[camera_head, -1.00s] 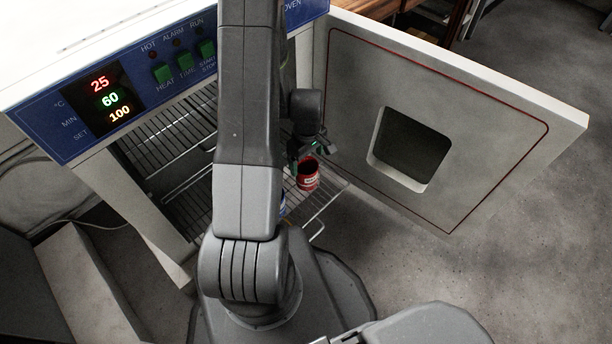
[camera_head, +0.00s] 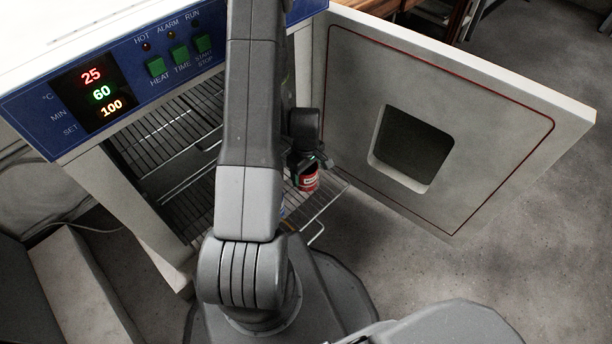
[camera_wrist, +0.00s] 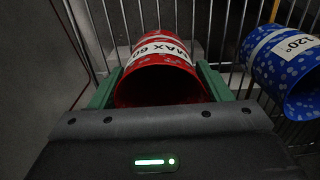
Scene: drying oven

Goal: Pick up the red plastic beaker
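The red plastic beaker (camera_head: 309,182) is at the front of the oven's wire rack, seen partly under my gripper (camera_head: 310,163) in the head view. In the wrist view the beaker (camera_wrist: 160,68) shows its open mouth towards me and a white band with black "MAX 60" lettering. The green fingers of my gripper (camera_wrist: 160,88) lie on its left and right sides, close against it. I cannot tell whether they press on it. The beaker appears to be on the rack, with no lift visible.
A blue beaker (camera_wrist: 285,67) marked 120° stands right of the red one in the wrist view. The oven door (camera_head: 480,120) is open on the right. Wire racks (camera_head: 172,140) lie inside the oven, below the control panel (camera_head: 110,80).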

